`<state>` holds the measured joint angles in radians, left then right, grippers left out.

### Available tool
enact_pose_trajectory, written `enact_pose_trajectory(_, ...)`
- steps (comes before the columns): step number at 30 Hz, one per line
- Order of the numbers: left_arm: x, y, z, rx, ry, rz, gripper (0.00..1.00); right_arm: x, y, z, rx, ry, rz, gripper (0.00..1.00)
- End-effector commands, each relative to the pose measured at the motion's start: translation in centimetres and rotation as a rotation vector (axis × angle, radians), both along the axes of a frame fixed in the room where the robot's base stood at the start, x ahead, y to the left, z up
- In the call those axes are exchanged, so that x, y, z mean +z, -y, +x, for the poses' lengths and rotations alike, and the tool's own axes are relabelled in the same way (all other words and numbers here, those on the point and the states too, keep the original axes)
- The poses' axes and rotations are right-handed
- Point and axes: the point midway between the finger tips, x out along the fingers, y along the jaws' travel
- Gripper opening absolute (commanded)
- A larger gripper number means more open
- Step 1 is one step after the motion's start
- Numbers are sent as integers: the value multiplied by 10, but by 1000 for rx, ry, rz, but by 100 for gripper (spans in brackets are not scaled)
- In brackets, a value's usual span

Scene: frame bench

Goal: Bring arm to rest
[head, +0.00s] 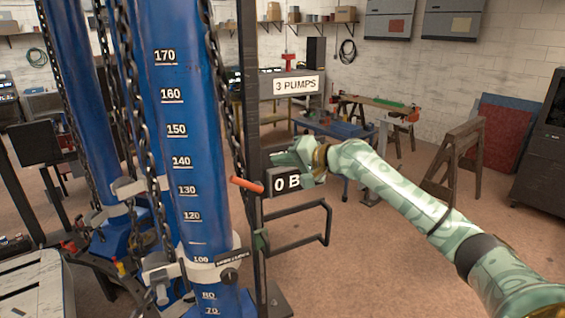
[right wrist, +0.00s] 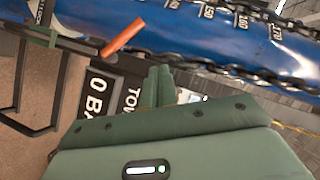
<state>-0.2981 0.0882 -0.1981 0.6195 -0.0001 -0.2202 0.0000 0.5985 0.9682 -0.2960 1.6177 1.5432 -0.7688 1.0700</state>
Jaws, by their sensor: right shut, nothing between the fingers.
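My right arm comes in from the right in the head view, pale green with a dark band. Its right gripper (head: 292,158) is at the dark post beside the blue column, just above a black plate marked "0 B" (head: 287,183). In the right wrist view the green fingers (right wrist: 158,88) are together with nothing between them. The plate, reading "0 BA" (right wrist: 97,98), lies beside them there. An orange lever (head: 246,184) sticks out left of the plate, apart from the fingers; it also shows in the right wrist view (right wrist: 123,38). My left gripper is not seen.
A blue column (head: 178,140) with a number scale and hanging chains (head: 222,95) stands close on the left. A black bar bracket (head: 310,235) juts out below the plate. A wooden sawhorse (head: 455,160) and workbenches stand behind. The brown floor (head: 370,265) is open below the arm.

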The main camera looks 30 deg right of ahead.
Motion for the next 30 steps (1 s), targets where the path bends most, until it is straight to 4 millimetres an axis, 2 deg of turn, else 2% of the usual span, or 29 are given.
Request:
enact_pose_trajectory(6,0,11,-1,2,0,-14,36,0,0,0,1,0,1,0)
enact_pose_trajectory(15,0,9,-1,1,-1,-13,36,0,0,0,1,2,-2,0)
enact_pose_trajectory(18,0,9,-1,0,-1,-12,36,2,0,1,13,36,-57,0)
enact_pose_trajectory(19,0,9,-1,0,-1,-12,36,4,3,3,12,67,-106,0)
enact_pose_trajectory(20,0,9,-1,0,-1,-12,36,3,15,7,-11,100,-184,0)
enact_pose_trajectory(21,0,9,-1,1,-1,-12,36,-2,39,14,-56,140,-306,0)
enact_pose_trajectory(22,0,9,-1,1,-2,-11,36,-11,57,21,-94,162,-403,0)
enact_pose_trajectory(23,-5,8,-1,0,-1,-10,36,-32,72,27,-125,170,-495,0)
enact_pose_trajectory(24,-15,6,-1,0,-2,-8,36,-69,87,32,-149,160,-598,0)
enact_pose_trajectory(26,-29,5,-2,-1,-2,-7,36,-127,102,33,-164,128,-732,0)
enact_pose_trajectory(27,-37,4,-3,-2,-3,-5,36,-165,108,31,-165,101,-805,0)
enact_pose_trajectory(29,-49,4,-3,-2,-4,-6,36,-220,114,24,-152,57,-905,0)
enact_pose_trajectory(30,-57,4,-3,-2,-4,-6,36,-257,116,18,-136,27,-962,0)
